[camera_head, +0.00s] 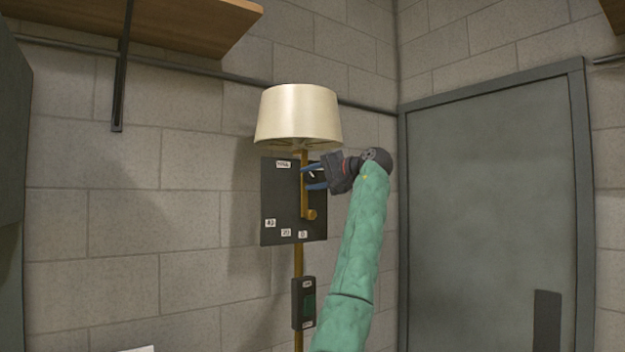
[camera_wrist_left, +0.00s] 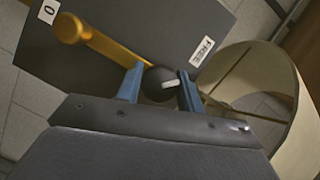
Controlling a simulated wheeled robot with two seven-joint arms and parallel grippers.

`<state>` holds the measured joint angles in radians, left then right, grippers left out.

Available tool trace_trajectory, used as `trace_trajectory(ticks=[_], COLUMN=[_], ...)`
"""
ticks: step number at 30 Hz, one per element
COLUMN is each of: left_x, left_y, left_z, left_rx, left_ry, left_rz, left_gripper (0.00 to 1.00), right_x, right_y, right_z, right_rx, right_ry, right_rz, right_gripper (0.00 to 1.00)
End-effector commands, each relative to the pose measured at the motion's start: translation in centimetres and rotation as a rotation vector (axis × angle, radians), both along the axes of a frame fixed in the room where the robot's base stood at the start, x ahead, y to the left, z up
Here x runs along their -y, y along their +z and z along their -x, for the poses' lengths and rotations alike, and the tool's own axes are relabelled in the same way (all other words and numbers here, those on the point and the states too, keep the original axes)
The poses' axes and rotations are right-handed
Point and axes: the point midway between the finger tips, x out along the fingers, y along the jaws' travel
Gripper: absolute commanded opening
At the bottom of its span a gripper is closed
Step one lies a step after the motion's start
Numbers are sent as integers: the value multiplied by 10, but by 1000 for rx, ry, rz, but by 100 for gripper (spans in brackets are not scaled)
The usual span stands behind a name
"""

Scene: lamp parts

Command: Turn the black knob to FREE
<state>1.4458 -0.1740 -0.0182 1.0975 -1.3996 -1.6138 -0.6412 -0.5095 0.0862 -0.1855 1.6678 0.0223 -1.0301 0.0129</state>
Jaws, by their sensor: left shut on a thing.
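The black knob (camera_wrist_left: 158,82) sits between the blue fingers of my left gripper (camera_wrist_left: 157,88) in the left wrist view. My gripper is shut on it. A short white mark on the knob points to the right in that view. The FREE label (camera_wrist_left: 203,45) is on the dark panel above and right of the knob. In the head view my left gripper (camera_head: 313,178) reaches the panel (camera_head: 277,200) from the right, and the knob is mostly hidden there. The FREE label (camera_head: 283,164) is near the panel's top. My right gripper is out of view.
A brass arm (camera_head: 304,200) with a rounded end runs down the panel; its end is near the 0 label (camera_wrist_left: 48,10). The lampshade (camera_head: 298,115) is just above my gripper. A small switch box (camera_head: 304,303) is lower on the pole. A wooden shelf (camera_head: 180,25) is upper left.

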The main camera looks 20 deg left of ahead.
Motion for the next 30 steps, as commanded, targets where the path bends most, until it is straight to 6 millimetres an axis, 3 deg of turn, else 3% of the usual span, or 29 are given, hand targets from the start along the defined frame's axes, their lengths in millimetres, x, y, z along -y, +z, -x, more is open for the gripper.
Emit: trace_trajectory(ticks=[12,30], left_x=[0,0], left_y=[-4,-5], left_z=[-1,-1], left_rx=[160,187], left_ry=[1,1], left_rz=[130,152], left_gripper=[15,15], right_x=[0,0], right_y=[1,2], right_z=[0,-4], right_rx=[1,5], right_ry=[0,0], right_rz=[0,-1], right_gripper=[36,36])
